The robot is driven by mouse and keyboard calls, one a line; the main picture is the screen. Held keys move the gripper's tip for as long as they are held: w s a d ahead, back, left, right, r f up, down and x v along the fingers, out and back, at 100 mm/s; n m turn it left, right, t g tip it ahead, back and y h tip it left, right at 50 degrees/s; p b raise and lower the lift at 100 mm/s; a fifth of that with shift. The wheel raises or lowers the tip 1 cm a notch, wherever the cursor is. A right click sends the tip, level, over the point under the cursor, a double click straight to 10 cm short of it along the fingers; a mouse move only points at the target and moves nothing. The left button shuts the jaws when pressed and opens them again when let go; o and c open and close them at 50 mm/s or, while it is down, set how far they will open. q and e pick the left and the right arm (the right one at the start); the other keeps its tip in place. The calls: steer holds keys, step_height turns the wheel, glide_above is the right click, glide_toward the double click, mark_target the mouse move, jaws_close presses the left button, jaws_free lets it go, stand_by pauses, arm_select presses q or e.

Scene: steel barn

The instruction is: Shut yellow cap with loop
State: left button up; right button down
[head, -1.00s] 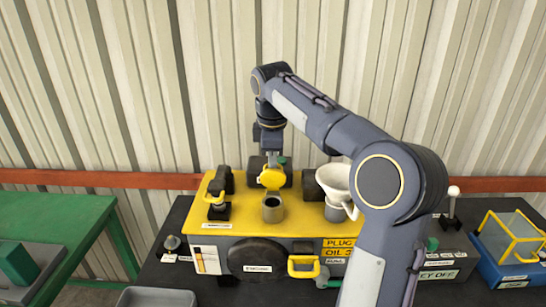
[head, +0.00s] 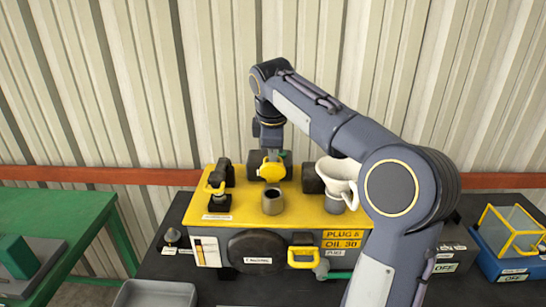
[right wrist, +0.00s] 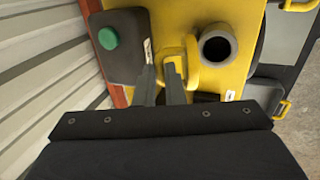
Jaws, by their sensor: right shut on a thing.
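The yellow cap (head: 271,171) stands raised behind the grey filler neck (head: 273,202), whose round mouth is open. The neck rises from the yellow top of the engine box (head: 300,212). My right gripper (right wrist: 163,72) is shut on the yellow cap in the right wrist view (right wrist: 190,72), beside the open neck (right wrist: 217,46). The fingers come in from behind the cap; in the head view the cap partly hides them. The exact hold on the loop is hard to see. My left gripper is not in view.
A white funnel (head: 340,172) stands right of the neck. A green button (right wrist: 108,38) on a dark housing is close to my right fingers. The corrugated wall is behind.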

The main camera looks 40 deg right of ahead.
mark_target(272, 170)
steer(key=s+a+t+h+b, duration=0.1)
steer(key=b, duration=0.3)
steer(key=s+a+f+t+h+b, duration=0.1)
steer(key=t+b, duration=0.1)
steer(key=b, duration=0.2)
steer(key=s+a+f+t+h+b, duration=0.1)
steer(key=h+b, duration=0.1)
steer(key=b, duration=0.2)
steer(key=shift+s+a+t+b, duration=0.1)
steer(key=shift+s+t+b, duration=0.2)
steer(key=shift+s+t, duration=0.1)
steer(key=s+f+t+h+b, duration=0.1)
steer(key=b, duration=0.3)
steer(key=s+a+f+t+h+b, duration=0.1)
steer(key=t+b, duration=0.1)
steer(key=b, duration=0.3)
steer(key=a+t+h+b, duration=0.1)
steer(key=t+h+b, duration=0.1)
steer(key=b, duration=0.3)
steer(key=shift+s+a+f, duration=0.15)
steer(key=shift+s+f, duration=0.25)
steer(key=shift+s, duration=0.1)
steer(key=shift+a+f+b, duration=0.1)
steer(key=shift+f+b, duration=0.05)
steer(key=shift+b, duration=0.15)
steer(key=shift+f, duration=0.35)
steer(key=c, duration=1.8)
jaws_free()
steer(key=shift+c, duration=0.2)
steer(key=shift+o, duration=0.3)
